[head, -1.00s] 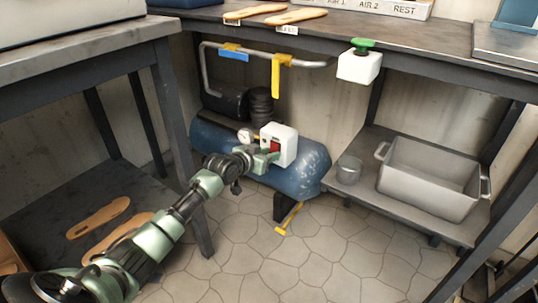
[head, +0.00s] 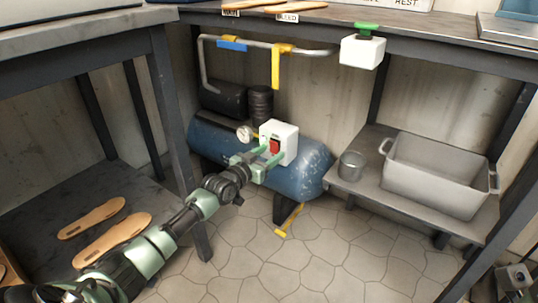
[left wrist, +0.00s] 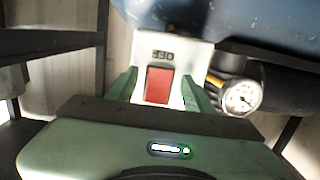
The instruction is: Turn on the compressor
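The compressor (head: 298,178), a blue tank, lies on its side on the floor under the bench. A white switch box (head: 291,141) on it carries a red switch (head: 275,146). My left gripper (head: 266,158) is open in front of the box. In the left wrist view, its two green fingers (left wrist: 160,92) stand on either side of the red switch (left wrist: 158,86), with nothing held between them. An upside-down label (left wrist: 162,55), seemingly OFF, shows beside the switch. I cannot tell whether a finger touches the box. My right gripper is not in view.
A pressure gauge (left wrist: 240,97) sits close beside the switch box. A grey tub (head: 430,180) and a cup (head: 352,166) stand on the lower shelf.

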